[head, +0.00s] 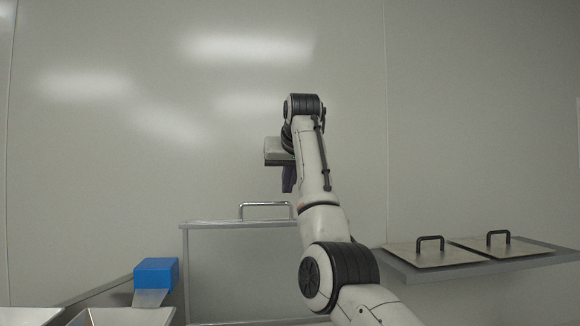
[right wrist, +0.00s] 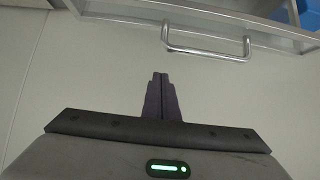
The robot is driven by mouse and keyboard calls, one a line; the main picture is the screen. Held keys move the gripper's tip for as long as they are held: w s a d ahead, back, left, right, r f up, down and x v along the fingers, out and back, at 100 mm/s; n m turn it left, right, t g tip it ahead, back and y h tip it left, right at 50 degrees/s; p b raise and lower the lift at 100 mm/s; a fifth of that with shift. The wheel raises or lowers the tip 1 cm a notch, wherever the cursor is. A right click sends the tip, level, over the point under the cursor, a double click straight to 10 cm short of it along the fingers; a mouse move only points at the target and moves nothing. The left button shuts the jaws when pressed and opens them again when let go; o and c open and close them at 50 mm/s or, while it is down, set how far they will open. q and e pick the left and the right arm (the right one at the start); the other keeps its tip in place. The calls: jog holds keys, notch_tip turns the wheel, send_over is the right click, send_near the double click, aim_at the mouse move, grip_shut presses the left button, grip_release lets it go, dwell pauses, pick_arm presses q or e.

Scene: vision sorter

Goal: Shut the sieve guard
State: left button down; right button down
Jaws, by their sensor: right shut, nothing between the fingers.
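The sieve guard appears to be the grey panel (head: 235,270) standing upright, with a pale top rim, in the lower middle of the head view. A metal bar handle (head: 264,205) rises from its top edge. In the right wrist view the handle (right wrist: 206,52) shows beyond the fingertips, apart from them. My right gripper (head: 288,180) is above the handle and slightly to its right in the head view, fingers down. Its fingers (right wrist: 160,78) are together and empty. My right arm hides the panel's right side. My left gripper is out of view.
A blue block-like unit (head: 157,272) with a grey chute stands left of the panel, above metal trays (head: 120,317). At the right, a grey shelf (head: 500,268) carries two flat plates with black handles. The wall behind is bare.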

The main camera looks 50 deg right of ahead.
aim_at(289, 221)
jog(key=shift+s+a+f, duration=0.55)
jog(key=shift+s+a, duration=0.25)
jog(key=shift+s+a+f, duration=0.3)
jog(key=shift+s, duration=0.1)
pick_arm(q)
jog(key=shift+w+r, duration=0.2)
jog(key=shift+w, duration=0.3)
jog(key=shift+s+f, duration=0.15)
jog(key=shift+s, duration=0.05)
